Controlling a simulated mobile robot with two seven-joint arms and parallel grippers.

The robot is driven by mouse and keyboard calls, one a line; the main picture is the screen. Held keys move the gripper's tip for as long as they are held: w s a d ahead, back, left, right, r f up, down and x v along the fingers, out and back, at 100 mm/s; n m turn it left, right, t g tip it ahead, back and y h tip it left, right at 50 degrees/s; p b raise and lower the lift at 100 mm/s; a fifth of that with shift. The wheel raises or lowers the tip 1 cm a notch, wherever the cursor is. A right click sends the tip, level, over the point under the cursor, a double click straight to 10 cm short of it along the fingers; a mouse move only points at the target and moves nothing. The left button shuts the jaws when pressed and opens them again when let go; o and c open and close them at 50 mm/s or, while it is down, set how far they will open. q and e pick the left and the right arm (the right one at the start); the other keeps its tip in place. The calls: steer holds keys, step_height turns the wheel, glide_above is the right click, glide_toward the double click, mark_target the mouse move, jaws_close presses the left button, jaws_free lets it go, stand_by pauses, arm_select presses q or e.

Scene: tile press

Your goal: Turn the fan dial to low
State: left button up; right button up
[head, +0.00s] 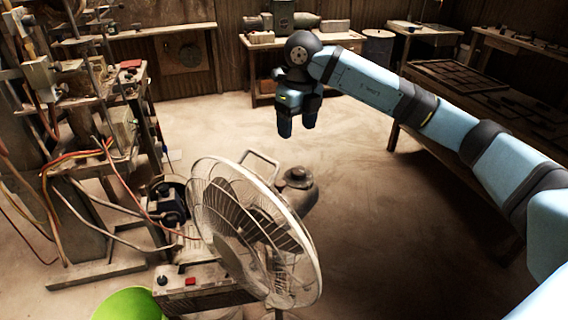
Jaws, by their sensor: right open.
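A fan (236,215) with a round wire cage stands in the lower middle, its cage tilted and facing left and down. Its rounded motor housing (302,190) shows behind the cage, with a dark round knob-like part (297,173) on top. I cannot tell for sure whether this is the fan dial, and no setting marks are readable. My right gripper (298,124) points down above and beyond the fan, its two dark fingers apart with nothing between them. It is clear of the fan. My left gripper is not in view.
A box (200,297) with a black knob and red button sits below the fan cage. A green bin (126,304) is beside it. A machine frame (85,215) with loose hoses fills the left. A table (470,85) stands at right. Open floor (215,125) lies behind the fan.

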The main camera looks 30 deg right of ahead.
glide_toward(299, 169)
steer(key=shift+s+a+f+h, duration=0.1)
steer(key=shift+s+a+h, duration=0.1)
steer(key=shift+a+h, duration=0.2)
arm_select(q)
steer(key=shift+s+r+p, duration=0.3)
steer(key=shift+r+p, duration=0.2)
steer(key=shift+p, duration=0.15)
arm_select(e)
step_height(299, 169, down, 9)
steer(key=shift+w+d+f, duration=0.1)
steer(key=shift+w+f, duration=0.05)
steer(key=c, duration=0.9)
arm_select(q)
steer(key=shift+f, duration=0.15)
arm_select(e)
steer(key=shift+c, duration=0.2)
